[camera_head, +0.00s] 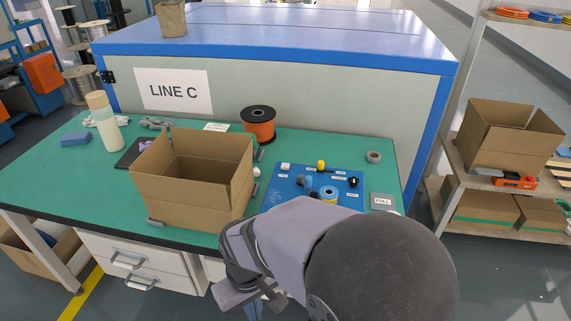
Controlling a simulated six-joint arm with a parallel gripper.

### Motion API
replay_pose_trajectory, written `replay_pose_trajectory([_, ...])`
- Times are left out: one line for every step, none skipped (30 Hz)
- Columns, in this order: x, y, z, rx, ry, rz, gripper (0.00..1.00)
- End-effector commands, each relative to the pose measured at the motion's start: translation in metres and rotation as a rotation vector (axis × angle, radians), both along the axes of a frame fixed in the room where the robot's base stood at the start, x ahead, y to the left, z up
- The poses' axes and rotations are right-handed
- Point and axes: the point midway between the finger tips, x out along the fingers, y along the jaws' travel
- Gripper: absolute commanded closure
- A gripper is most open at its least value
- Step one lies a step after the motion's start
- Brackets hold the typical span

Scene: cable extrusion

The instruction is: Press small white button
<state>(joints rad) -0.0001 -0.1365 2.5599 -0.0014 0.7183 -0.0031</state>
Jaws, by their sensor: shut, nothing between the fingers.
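A small white block-like piece (285,167), which looks like the white button, sits at the upper left of the blue panel (348,176) on the green bench. A small label lies just below it. My gripper (248,296) is at the bottom centre, in front of the bench edge and below the panel in the picture. It is shut and empty, well apart from the white piece. My arm hides the panel's lower edge, and my gripper's fingertips are hard to make out.
An open cardboard box (190,198) stands left of the panel. An orange spool (259,124) stands behind, and a grey tape roll (374,157) lies to the right.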

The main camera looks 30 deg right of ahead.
Motion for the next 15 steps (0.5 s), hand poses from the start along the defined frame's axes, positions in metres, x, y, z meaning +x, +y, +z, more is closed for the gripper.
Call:
replay_pose_trajectory([0.000, 0.000, 0.011, 0.000, 0.000, 0.000, 1.00])
replay_pose_trajectory([0.000, 0.000, 0.016, 0.000, 0.000, 0.000, 1.00])
replay_pose_trajectory([0.000, 0.000, 0.022, 0.000, 0.000, 0.000, 1.00])
replay_pose_trajectory([0.000, 0.000, 0.028, 0.000, 0.000, 0.000, 1.00])
replay_pose_trajectory([0.000, 0.000, 0.034, 0.000, 0.000, 0.000, 1.00])
replay_pose_trajectory([0.000, 0.000, 0.042, 0.000, 0.000, 0.000, 1.00])
replay_pose_trajectory([0.000, 0.000, 0.049, 0.000, 0.000, 0.001, 1.00])
replay_pose_trajectory([0.000, 0.000, 0.056, 0.000, 0.000, 0.001, 1.00])
replay_pose_trajectory([0.000, 0.000, 0.065, 0.000, 0.000, 0.001, 1.00])
replay_pose_trajectory([0.000, 0.000, 0.072, 0.000, 0.000, 0.001, 1.00])
replay_pose_trajectory([0.000, 0.000, 0.079, 0.000, 0.000, 0.001, 1.00])
replay_pose_trajectory([0.000, 0.000, 0.088, 0.000, 0.000, 0.001, 1.00])
replay_pose_trajectory([0.000, 0.000, 0.095, 0.000, 0.000, 0.001, 1.00])
replay_pose_trajectory([0.000, 0.000, 0.102, 0.000, 0.000, 0.001, 1.00])
replay_pose_trajectory([0.000, 0.000, 0.111, 0.000, 0.000, 0.001, 1.00])
